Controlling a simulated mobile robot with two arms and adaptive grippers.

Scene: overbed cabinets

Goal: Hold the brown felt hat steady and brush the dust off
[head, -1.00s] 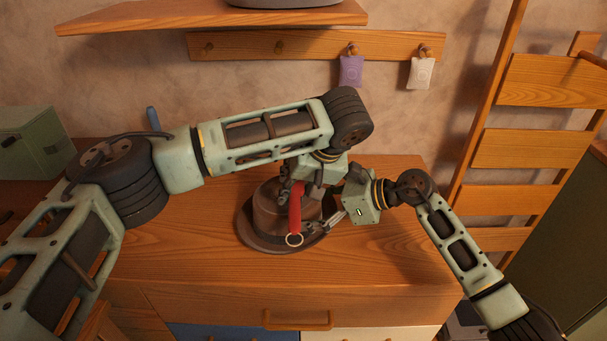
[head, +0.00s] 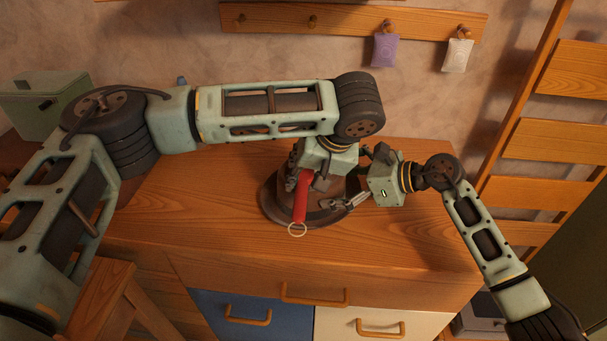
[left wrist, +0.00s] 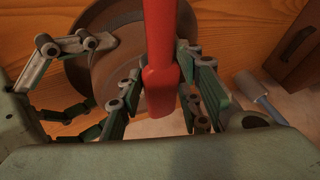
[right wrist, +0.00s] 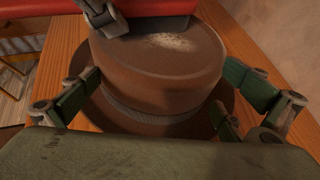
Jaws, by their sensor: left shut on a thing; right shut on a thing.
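The brown felt hat (head: 272,201) sits on the wooden cabinet top, partly hidden by my left arm. The right wrist view shows its crown (right wrist: 160,75) with a pale dust patch (right wrist: 175,42) on top. My left gripper (head: 302,178) is shut on a red handle (head: 300,203) with a ring at its lower end, held over the hat; the handle also shows in the left wrist view (left wrist: 160,60). My right gripper (head: 338,205) is shut on the hat from the right, fingers on either side of the crown.
A purple pouch (head: 386,50) and a white pouch (head: 458,56) hang from wall pegs. A green box (head: 40,100) stands at left, a wooden ladder (head: 535,150) at right. The front right top is clear.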

